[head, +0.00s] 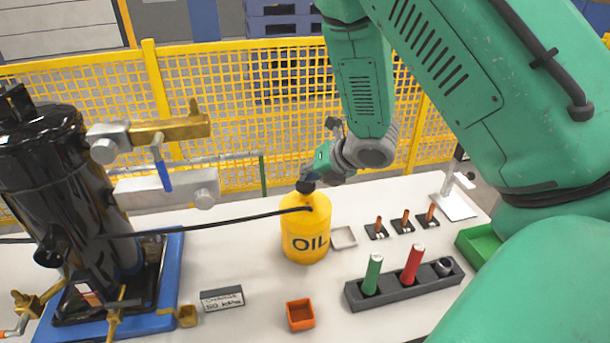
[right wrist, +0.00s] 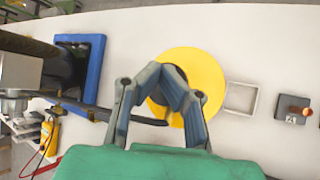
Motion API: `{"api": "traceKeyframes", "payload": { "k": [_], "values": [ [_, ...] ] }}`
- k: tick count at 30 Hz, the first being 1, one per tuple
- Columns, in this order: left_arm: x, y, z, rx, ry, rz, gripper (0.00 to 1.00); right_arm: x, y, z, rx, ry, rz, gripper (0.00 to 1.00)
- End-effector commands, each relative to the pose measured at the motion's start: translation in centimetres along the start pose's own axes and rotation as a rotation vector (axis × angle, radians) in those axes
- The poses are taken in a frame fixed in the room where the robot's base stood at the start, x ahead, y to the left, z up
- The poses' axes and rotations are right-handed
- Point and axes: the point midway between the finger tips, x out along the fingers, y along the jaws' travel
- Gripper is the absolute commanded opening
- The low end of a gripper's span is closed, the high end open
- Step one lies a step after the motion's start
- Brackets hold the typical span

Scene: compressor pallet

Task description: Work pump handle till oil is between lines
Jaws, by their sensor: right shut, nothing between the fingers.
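The yellow oil can (head: 305,228), labelled OIL, stands upright on the white table. In the right wrist view the can (right wrist: 208,75) shows from above as a yellow disc. A dark pump top (head: 307,186) sits on the can. My right gripper (head: 312,176) is directly above it, fingers shut and empty, and it partly hides the top; I cannot tell if they touch. In the right wrist view the gripper's fingers (right wrist: 173,80) meet over the can. No separate handle or oil level lines can be made out. My left gripper is not in view.
The black compressor (head: 65,190) stands on a blue pallet (head: 172,275) at left, and a black hose (head: 225,224) runs toward the can. An orange box (head: 300,315), a dark rack (head: 400,290) with coloured cylinders and a grey tray (head: 343,238) lie nearby. A yellow fence (head: 220,100) stands behind.

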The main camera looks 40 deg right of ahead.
Motion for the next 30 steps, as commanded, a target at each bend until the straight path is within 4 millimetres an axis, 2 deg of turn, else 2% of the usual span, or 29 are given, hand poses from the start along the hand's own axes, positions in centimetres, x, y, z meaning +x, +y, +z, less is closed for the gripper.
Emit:
{"api": "traceKeyframes", "payload": {
  "k": [14,30],
  "values": [
    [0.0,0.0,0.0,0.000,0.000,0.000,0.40,0.0,-0.1,-0.2,0.000,0.005,-0.003,0.00],
    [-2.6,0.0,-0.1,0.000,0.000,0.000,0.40,-2.2,1.8,1.3,0.000,0.003,-0.002,0.00]
  ]
}}
